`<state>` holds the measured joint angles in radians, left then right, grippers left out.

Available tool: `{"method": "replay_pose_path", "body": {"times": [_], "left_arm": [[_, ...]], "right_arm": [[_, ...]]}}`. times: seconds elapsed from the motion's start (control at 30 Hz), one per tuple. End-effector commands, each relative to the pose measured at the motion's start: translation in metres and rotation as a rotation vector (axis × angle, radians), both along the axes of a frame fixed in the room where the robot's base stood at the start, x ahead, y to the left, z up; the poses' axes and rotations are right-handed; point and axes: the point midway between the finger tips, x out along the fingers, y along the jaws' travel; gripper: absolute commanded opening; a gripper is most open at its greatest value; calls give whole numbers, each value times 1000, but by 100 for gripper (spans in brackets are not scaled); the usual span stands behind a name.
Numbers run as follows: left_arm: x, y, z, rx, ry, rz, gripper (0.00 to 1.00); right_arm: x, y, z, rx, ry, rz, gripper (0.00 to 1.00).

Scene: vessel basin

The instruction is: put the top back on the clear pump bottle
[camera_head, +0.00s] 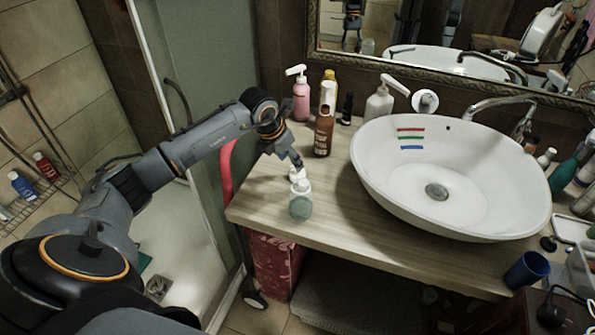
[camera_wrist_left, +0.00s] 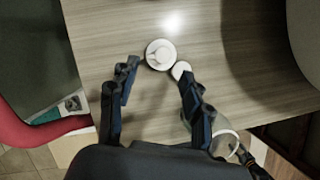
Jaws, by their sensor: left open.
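The clear pump bottle (camera_head: 300,207) stands upright near the counter's front left edge. It has a pale, greenish see-through body and a white neck. In the left wrist view the clear bottle (camera_wrist_left: 228,143) is partly hidden behind the right-hand finger. The white pump top (camera_head: 296,173) sits on the counter just behind the bottle. In the left wrist view the top (camera_wrist_left: 160,54) is a round white disc with a small pale piece at its lower right. My left gripper (camera_head: 298,164) is open and pointed down over the top; its fingers (camera_wrist_left: 154,80) are apart with nothing gripped. My right gripper is not in view.
A brown bottle (camera_head: 323,134), a pink pump bottle (camera_head: 301,100) and a white pump bottle (camera_head: 379,104) stand behind. The white basin (camera_head: 390,185) takes up the right of the counter. Bare wood (camera_head: 335,215) lies between the clear bottle and the basin.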

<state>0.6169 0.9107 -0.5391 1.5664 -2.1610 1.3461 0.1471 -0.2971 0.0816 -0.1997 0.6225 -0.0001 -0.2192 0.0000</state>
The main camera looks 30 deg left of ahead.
Motion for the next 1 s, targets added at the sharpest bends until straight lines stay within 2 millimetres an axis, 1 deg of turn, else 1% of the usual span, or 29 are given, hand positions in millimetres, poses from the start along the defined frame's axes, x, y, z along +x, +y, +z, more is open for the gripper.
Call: {"method": "replay_pose_path", "body": {"times": [0.13,0.23,0.37,0.43,0.57,0.93,1.0], "left_arm": [[0,0,0,-1,1,1,49],[5,-3,-6,-4,4,1,49],[15,-7,-22,-5,4,1,49],[19,-7,-32,-3,4,2,49],[23,-7,-44,-1,2,1,49],[24,-7,-46,0,0,0,49],[24,-7,-46,0,0,0,36]], "right_arm": [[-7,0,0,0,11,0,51],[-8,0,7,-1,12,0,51],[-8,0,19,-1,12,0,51],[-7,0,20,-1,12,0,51],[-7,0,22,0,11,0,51],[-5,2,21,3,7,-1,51],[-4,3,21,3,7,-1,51]]}}
